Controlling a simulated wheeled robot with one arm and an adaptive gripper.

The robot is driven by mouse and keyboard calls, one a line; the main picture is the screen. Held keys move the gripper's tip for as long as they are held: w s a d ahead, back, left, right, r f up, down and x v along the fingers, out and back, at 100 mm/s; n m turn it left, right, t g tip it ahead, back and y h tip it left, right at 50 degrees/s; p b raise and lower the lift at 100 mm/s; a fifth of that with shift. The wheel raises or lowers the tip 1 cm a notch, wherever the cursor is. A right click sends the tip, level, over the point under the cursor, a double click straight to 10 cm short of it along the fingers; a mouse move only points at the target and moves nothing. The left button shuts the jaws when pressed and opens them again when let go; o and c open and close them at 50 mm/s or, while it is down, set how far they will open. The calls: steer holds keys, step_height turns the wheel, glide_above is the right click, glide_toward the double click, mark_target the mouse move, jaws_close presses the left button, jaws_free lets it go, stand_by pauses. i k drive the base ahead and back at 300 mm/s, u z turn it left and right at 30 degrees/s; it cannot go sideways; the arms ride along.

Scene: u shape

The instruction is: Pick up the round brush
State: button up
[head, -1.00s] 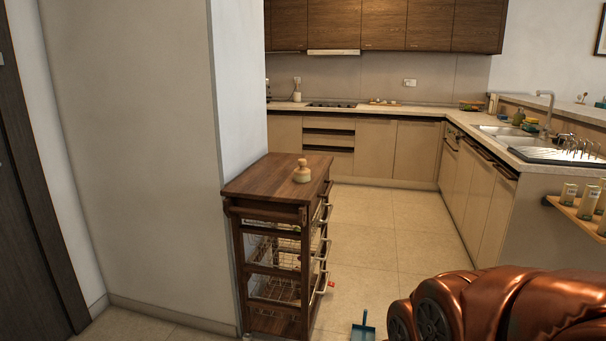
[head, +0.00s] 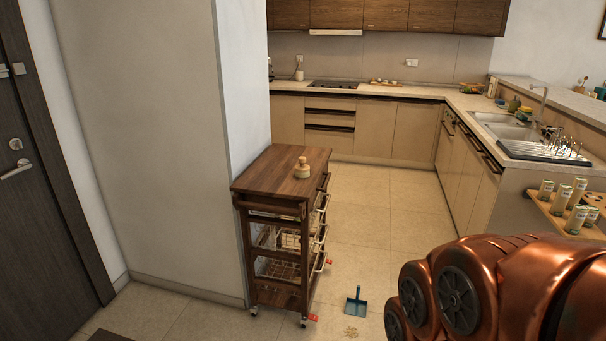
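The round brush (head: 302,169) stands upright on top of a dark wooden kitchen cart (head: 270,173), toward the right part of the cart top. It is small and pale wood, with a knob-like upper end and a wider round base. Nothing touches it. My copper-coloured arm shows at the lower right, well apart from the brush. My gripper is outside the view.
The cart stands against a white wall (head: 150,130). A blue dustpan (head: 356,305) and some crumbs (head: 351,332) lie on the floor to its right. A wooden shelf with several jars (head: 562,198) is at the right. The tiled floor between cart and counters is clear.

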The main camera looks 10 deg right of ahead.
mark_target(302, 170)
steer(key=z, duration=0.75)
steer(key=i, duration=1.75)
steer(key=u, duration=0.9)
steer(key=i, duration=0.85)
steer(key=u, duration=1.45)
steer(key=i, duration=0.3)
steer(key=u, duration=0.1)
